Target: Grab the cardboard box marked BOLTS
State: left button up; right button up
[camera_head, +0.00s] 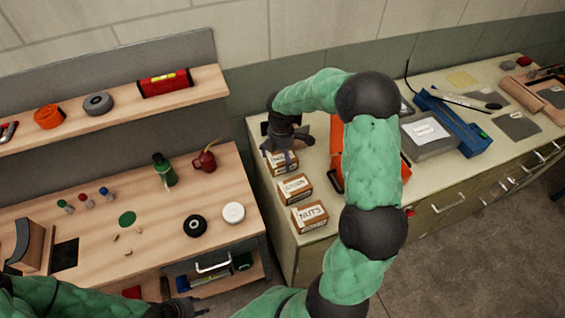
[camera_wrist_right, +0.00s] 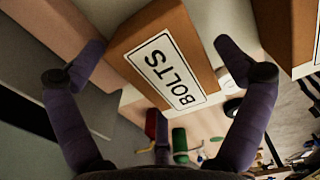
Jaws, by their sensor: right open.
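The cardboard box marked BOLTS (camera_wrist_right: 155,62) is brown with a white label and fills the upper middle of the right wrist view. In the head view the box (camera_head: 284,169) sits at the near left end of the green cabinet top, partly hidden by my right gripper (camera_head: 279,153). My right gripper is open, and in the right wrist view its fingers (camera_wrist_right: 161,45) appear on either side of the box. I cannot tell whether they touch it. My left gripper (camera_head: 187,306) shows only partly at the bottom edge of the head view; its jaws are unclear.
A box with an unclear label (camera_head: 295,188) and a box marked NUTS (camera_head: 310,216) stand in a row nearer me. An orange container (camera_head: 337,155) is close on the right, partly behind my right arm. The wooden workbench (camera_head: 120,200) lies to the left, across a gap.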

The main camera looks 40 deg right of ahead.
jog(key=c, duration=1.2)
jog(key=shift+r, duration=0.1)
jog(key=shift+c, duration=1)
jog(key=shift+r, duration=0.1)
